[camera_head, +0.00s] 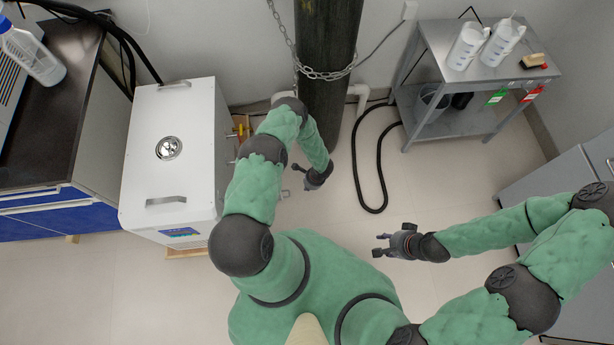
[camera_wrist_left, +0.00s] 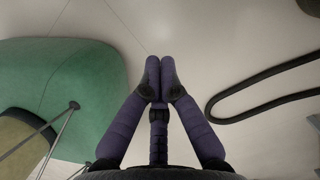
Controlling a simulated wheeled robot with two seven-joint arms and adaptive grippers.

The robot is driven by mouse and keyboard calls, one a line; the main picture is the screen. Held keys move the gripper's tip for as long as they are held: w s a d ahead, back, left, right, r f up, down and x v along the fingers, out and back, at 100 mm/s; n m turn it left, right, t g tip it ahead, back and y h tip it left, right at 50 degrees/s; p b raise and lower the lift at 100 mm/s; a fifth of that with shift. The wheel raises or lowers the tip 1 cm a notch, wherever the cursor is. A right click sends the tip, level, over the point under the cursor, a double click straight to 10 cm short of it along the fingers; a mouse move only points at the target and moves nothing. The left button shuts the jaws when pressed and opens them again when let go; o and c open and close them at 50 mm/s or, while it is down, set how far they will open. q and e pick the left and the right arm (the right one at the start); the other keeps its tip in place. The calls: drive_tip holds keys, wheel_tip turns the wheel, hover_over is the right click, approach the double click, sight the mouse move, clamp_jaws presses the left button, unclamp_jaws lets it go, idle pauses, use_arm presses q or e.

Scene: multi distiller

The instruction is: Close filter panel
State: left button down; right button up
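The white box-shaped distiller (camera_head: 160,120) stands at the left in the head view, with a round metal fitting and handles on top. I cannot make out a separate filter panel; much of the box's right side is hidden by my left arm. My left gripper (camera_head: 306,177) hangs to the right of the box, apart from it and over the floor. In the left wrist view my left gripper (camera_wrist_left: 160,78) has its fingertips together with nothing between them. My right gripper (camera_head: 377,245) is over the floor at the centre right, its fingers apart and empty.
A dark cylinder (camera_head: 327,60) with a chain stands behind my left arm. A black hose (camera_head: 357,170) loops on the floor, also in the left wrist view (camera_wrist_left: 235,110). A metal cart (camera_head: 430,45) stands back right, a dark-topped counter (camera_head: 55,130) far left. Yellow fittings (camera_head: 240,130) protrude from the box.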

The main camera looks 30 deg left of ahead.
use_arm(q)
drive_tip(key=s+a+f+b, duration=0.2)
drive_tip(key=a+f+b, duration=0.1)
drive_tip(key=f, duration=0.3)
drive_tip(key=shift+s+a+f+b, duration=0.25)
drive_tip(key=shift+s+a+b, duration=0.1)
drive_tip(key=shift+a, duration=0.55)
use_arm(e)
wheel_tip(320, 180, down, 4)
drive_tip(key=shift+f, duration=0.1)
use_arm(q)
drive_tip(key=shift+s, duration=0.1)
